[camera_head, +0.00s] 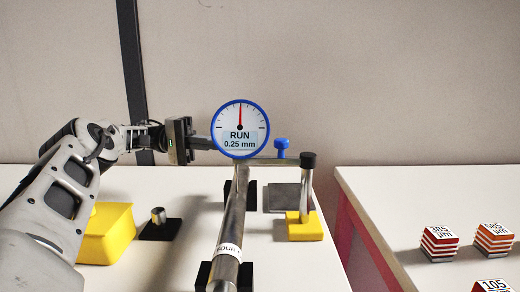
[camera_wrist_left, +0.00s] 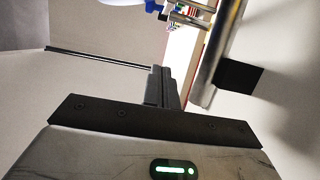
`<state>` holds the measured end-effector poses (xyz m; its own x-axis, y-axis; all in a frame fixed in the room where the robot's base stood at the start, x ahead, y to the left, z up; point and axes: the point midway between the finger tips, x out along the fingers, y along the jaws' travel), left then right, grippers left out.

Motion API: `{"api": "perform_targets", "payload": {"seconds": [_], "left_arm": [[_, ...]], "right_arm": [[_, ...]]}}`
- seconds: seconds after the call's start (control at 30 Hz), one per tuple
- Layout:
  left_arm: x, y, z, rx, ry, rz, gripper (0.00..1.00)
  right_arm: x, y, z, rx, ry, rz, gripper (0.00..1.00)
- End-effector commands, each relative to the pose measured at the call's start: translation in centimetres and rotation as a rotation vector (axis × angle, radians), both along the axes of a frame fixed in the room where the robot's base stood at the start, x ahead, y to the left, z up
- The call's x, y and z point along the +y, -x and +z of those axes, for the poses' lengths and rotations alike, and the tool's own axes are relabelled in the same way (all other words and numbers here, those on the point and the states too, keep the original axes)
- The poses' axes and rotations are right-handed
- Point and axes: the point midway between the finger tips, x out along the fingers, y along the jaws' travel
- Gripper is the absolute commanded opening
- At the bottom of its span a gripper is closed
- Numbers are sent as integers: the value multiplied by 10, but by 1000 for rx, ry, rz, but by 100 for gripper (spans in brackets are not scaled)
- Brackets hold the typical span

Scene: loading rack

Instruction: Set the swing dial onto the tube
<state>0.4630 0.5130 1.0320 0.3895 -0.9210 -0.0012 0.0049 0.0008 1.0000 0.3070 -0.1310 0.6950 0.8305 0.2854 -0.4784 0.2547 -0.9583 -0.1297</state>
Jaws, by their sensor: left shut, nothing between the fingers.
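The swing dial (camera_head: 240,129) is a round white gauge with a blue rim, a red needle pointing up and the text "RUN 0.25 mm". Its metal arm (camera_head: 268,161) runs from a black-capped post (camera_head: 306,185) on a yellow base (camera_head: 304,228). The metal tube (camera_head: 233,213) lies on black supports, its far end below the dial; I cannot tell whether they touch. The tube also crosses the left wrist view (camera_wrist_left: 217,55). My left gripper (camera_head: 208,142) is shut and empty at the dial's left edge; its fingers show in the wrist view (camera_wrist_left: 160,88). My right gripper is not in view.
A blue knob (camera_head: 281,146) stands on the dial's arm. A yellow block (camera_head: 106,234) and a small metal cylinder (camera_head: 158,215) on a black pad are left of the tube. A grey plate (camera_head: 284,196) lies behind the yellow base. Striped blocks (camera_head: 439,244) stand on the right table.

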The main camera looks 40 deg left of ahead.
Motion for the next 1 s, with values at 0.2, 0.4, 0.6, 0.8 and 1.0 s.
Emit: {"api": "perform_targets", "payload": {"seconds": [0.2,0.4,0.6,0.8,1.0], "left_arm": [[-21,-8,4,-2,4,-4,0],[-60,-24,4,0,3,-5,0],[-93,-32,5,0,2,0,0],[-106,-14,4,0,1,0,0],[-112,-6,2,-1,0,0,0]], "right_arm": [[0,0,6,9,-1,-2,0],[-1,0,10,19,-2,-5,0],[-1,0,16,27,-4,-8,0],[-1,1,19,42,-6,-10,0],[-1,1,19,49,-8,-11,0]]}}
